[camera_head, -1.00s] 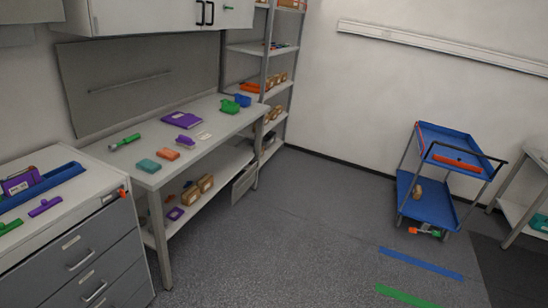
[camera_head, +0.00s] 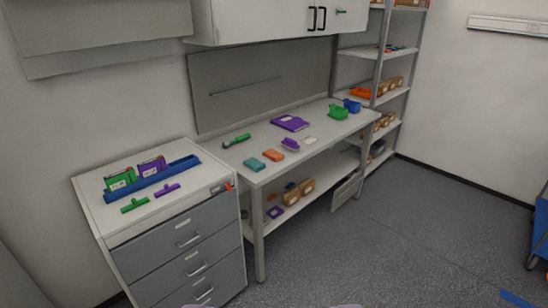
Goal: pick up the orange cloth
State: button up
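The orange cloth (camera_head: 273,155) looks like a small flat folded piece. It lies on the grey workbench (camera_head: 325,133) near its front left edge, just right of a similar teal piece (camera_head: 254,164). Only two pale lilac tips of my gripper (camera_head: 273,305) show, at the bottom edge of the picture. They stand wide apart with nothing visible between them, far from the cloth.
A drawer cabinet (camera_head: 188,252) with a blue tray (camera_head: 150,183) stands left of the bench. A purple binder (camera_head: 290,123), a green-handled tool (camera_head: 237,140) and bins share the bench. A shelf rack (camera_head: 378,75) stands behind right.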

aim_at(275, 156)
jog(key=i+l+z, duration=0.1)
jog(key=i+z, duration=0.15)
jog(key=i, duration=0.4)
jog(key=i+l, duration=0.15)
jog(key=i, duration=0.7)
jog(key=i+l, duration=0.15)
jog(key=i, duration=0.65)
jog(key=i+l, duration=0.1)
jog(key=i, duration=0.75)
jog(key=i+u, duration=0.2)
jog(key=i, duration=0.35)
jog(key=i+l+u, duration=0.25)
jog(key=i, duration=0.25)
jog(key=i+l+u, duration=0.2)
jog(key=i, duration=0.35)
